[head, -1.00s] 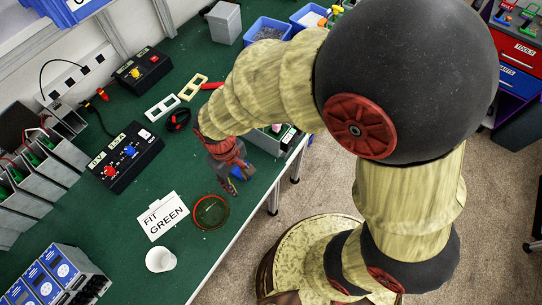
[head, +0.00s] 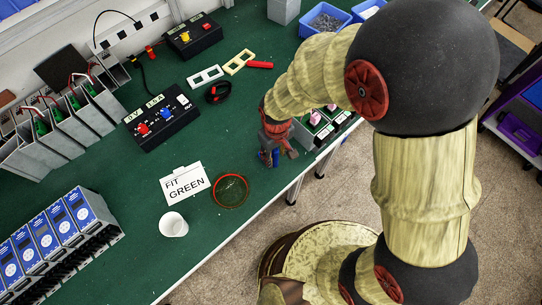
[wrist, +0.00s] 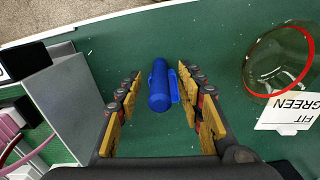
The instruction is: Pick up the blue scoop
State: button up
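The blue scoop (wrist: 160,88) lies on the green bench top (wrist: 220,60). In the wrist view it shows as a blue cylinder with a small side tab, between the two fingers of my gripper (wrist: 160,72). There is a clear gap on both sides, so my gripper is open and not touching it in that view. In the head view my gripper (head: 278,158) points down near the bench's front edge, and a bit of the blue scoop (head: 265,159) shows by the fingers. The rest of it is hidden there.
A clear dish with a red ring (head: 231,190), a "FIT GREEN" card (head: 185,187) and a white cup (head: 173,225) stand to the left of my gripper. A grey box (wrist: 70,100) is close by on the wrist view's left. Bare bench surrounds the scoop.

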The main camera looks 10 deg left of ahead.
notch_tip(320, 180, down, 2)
jog(key=shift+f, duration=0.15)
jog(key=shift+c, duration=0.2)
grip_shut()
dwell(0.4)
